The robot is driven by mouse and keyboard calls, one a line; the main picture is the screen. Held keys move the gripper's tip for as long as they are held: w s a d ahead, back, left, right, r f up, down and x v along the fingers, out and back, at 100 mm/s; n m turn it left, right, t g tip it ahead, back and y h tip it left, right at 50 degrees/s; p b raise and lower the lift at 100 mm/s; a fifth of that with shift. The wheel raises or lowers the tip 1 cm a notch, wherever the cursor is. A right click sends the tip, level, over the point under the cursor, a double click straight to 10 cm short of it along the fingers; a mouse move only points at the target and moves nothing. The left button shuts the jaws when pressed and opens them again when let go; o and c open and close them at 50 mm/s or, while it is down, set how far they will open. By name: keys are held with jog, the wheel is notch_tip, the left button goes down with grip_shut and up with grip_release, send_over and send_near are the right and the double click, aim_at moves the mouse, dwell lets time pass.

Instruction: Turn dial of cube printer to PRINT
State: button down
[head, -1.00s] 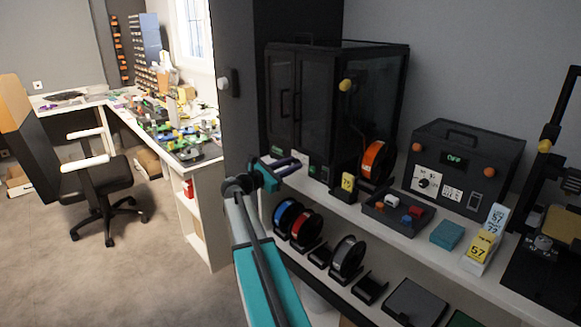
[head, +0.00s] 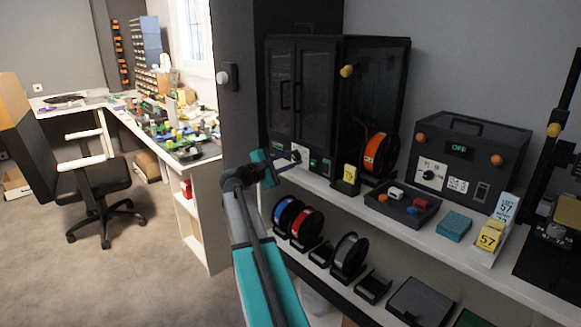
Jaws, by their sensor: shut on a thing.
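The cube printer (head: 370,100) appears to be the black cabinet with clear doors at the left end of the upper shelf. A small white dial panel (head: 304,151) sits low on its front, with a dark dial (head: 296,156) on it. My gripper (head: 289,160) reaches in from the left, and its purple fingers are shut on the dial. The fingers partly cover the dial, and its pointer and the panel's lettering are too small to read.
A black box (head: 470,165) with an OFF display and its own dial stands to the right. An orange spool (head: 378,152), a tray (head: 402,208) of small blocks and label stands share the shelf. More spools (head: 304,228) stand below.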

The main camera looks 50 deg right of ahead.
jog(key=m+b, duration=0.6)
jog(key=m, duration=0.1)
jog(key=shift+w+d+f, duration=0.1)
jog(key=shift+f, duration=0.05)
jog(key=m+b, duration=0.6)
jog(key=shift+f+m+b, duration=0.1)
jog(key=shift+m+b, duration=0.2)
jog(key=m+b, duration=0.7)
jog(key=shift+w+f, duration=0.1)
jog(key=m+b, duration=0.3)
jog(key=shift+m, duration=0.4)
jog(key=shift+w+r+m+b, duration=0.1)
jog(key=shift+r+m+b, duration=0.1)
jog(key=shift+m+b, duration=1)
jog(key=shift+m, duration=0.3)
jog(key=c, duration=1.5)
grip_release()
